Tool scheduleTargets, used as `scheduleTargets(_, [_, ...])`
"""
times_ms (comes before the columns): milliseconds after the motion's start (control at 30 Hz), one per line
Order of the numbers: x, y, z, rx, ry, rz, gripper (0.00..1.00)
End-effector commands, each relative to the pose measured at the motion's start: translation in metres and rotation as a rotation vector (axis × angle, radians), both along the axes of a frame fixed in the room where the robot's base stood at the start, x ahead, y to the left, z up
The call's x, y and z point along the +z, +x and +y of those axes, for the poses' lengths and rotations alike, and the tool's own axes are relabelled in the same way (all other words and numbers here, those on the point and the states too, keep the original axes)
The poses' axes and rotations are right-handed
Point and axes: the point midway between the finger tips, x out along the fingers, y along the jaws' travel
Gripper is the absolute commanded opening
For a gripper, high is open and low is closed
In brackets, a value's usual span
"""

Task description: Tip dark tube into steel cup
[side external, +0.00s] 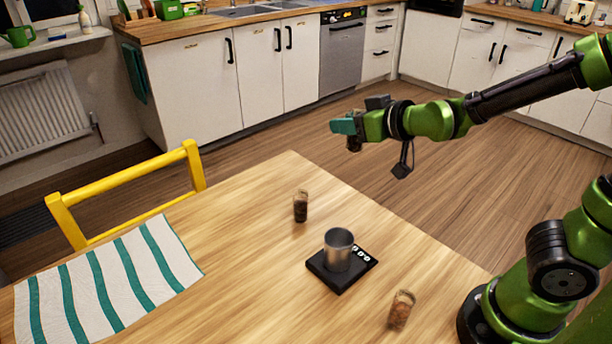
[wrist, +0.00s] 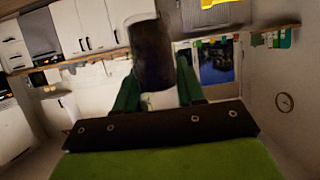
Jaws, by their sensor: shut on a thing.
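My gripper (side external: 345,127) is raised above the far right side of the table, near its edge. It is shut on a tube with dark contents (wrist: 152,55), which stands between the green fingers in the wrist view. The steel cup (side external: 338,250) stands upright on a black scale (side external: 335,276) on the table, below and apart from my gripper.
A tube with dark brown contents (side external: 300,206) stands on the table behind and left of the cup. Another with lighter brown contents (side external: 401,310) stands at the front right. A striped cloth (side external: 100,285) lies at left, beside a yellow chair (side external: 125,182). The space around the cup is clear.

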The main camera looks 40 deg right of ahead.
Motion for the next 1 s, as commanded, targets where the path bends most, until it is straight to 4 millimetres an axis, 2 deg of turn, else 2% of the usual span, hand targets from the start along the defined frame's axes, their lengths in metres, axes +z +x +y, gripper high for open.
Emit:
scheduleTargets(133, [0.014, 0.001, -0.001, -0.004, 0.0, -0.001, 0.08])
scheduleTargets(200, [0.027, 0.001, -0.002, -0.005, 0.002, 0.0, 0.08])
scheduleTargets(467, [0.051, 0.001, -0.001, -0.003, 0.0, 0.015, 0.08])
scheduleTargets(700, [0.035, -0.009, 0.047, 0.103, -0.006, 0.049, 0.08])
scheduleTargets(1000, [0.016, -0.029, 0.09, 0.16, -0.014, 0.085, 0.08])
